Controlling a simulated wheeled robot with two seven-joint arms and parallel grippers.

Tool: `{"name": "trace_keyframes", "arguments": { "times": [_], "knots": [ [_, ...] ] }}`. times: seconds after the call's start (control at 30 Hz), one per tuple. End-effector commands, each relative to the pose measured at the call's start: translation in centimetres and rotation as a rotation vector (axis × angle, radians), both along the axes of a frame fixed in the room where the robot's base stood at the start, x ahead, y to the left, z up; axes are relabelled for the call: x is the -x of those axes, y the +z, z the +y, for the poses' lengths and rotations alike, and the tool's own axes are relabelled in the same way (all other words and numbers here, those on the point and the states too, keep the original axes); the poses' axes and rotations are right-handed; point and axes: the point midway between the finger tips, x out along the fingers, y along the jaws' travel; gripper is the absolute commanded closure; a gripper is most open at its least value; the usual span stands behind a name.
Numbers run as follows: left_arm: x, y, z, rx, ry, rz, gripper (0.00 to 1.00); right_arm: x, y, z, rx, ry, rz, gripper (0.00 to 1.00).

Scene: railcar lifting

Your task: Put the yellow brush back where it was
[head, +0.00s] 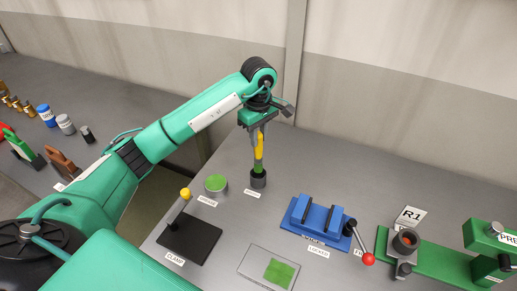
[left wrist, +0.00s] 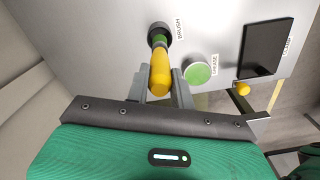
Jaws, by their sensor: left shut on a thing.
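The yellow brush (head: 259,146) stands upright, handle up, at the black round holder (head: 258,180). My left gripper (head: 258,138) is shut on the brush's yellow handle from above. In the left wrist view, the yellow handle (left wrist: 159,76) shows between the two grey fingers of my left gripper (left wrist: 160,84). A green part of the brush shows between the handle and the black holder (left wrist: 160,33), which has a BRUSH label beside it. The brush's lower end is hidden at the holder's mouth, so I cannot tell how deep it sits. My right gripper is not in view.
The green-topped grease pot (head: 216,183) stands close left of the holder. A black clamp plate (head: 190,238) with a yellow-knobbed lever, a blue vise-like block (head: 316,217) and a grey plate with a green patch (head: 268,268) stand nearer. A wall (head: 400,70) rises behind.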

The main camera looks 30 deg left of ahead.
Motion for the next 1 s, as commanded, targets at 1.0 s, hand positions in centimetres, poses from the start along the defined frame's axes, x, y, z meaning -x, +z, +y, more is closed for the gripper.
{"name": "trace_keyframes", "arguments": {
  "times": [1.0],
  "knots": [
    [0.0,-6.7,0.0,0.000,-0.001,-0.002,0.69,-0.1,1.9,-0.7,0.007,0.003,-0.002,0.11]
  ]
}}
